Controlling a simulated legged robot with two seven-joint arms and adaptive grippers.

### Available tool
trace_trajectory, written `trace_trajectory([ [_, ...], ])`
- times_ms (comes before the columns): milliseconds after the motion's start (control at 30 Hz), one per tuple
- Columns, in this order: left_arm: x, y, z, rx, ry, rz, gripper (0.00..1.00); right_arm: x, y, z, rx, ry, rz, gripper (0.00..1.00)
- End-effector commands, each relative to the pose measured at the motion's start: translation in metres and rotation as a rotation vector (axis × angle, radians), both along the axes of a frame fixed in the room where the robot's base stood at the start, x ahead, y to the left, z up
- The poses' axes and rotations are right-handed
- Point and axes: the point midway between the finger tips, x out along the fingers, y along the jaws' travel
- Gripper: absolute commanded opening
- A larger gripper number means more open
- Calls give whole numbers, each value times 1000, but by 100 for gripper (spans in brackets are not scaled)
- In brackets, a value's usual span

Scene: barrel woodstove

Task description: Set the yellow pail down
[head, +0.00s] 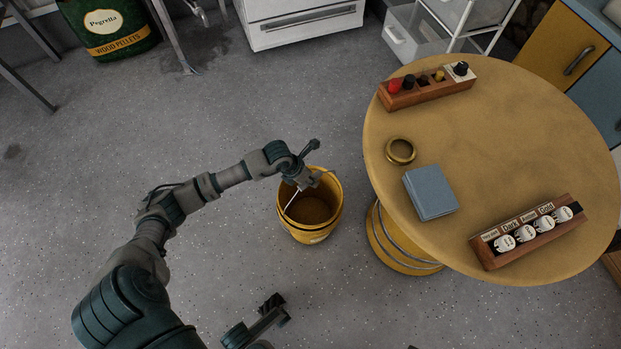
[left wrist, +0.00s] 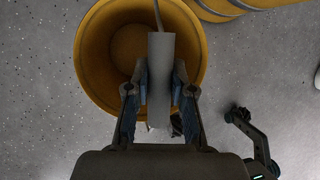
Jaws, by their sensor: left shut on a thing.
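The yellow pail (head: 312,222) is upright beside the round table, its open top facing up and its inside empty. Its wire handle is raised, with a grey grip (left wrist: 160,60) at the top. My left gripper (head: 308,180) is over the pail's mouth. In the left wrist view my left gripper (left wrist: 160,82) has a finger on each side of the grey grip and is shut on it, with the pail (left wrist: 92,60) below. I cannot tell whether the pail's bottom touches the floor. My right gripper (head: 273,305) is low in the head view, apart from the pail; its opening is unclear.
The round table (head: 520,130) is close on the right, with a yellow base (head: 385,250). It bears two wooden racks (head: 425,88) (head: 528,232), a brass ring (head: 400,151) and a blue book (head: 430,192). Speckled floor (head: 110,170) is clear left of the pail.

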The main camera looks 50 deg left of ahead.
Motion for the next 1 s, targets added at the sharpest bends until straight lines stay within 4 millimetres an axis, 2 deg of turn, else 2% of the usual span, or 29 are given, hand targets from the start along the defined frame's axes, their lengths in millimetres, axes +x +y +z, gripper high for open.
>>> trace_trajectory([
  [867,1,0,-11,-1,-3,0,0,2,0,-8,-1,10,0,40],
  [900,1,0,-11,-1,-3,0,33,2,0,-8,-1,10,0,40],
  [967,1,0,-11,-1,-3,0,48,2,0,-8,-1,10,0,40],
  [1000,1,0,-11,-1,-3,0,52,2,0,-8,-1,10,0,40],
])
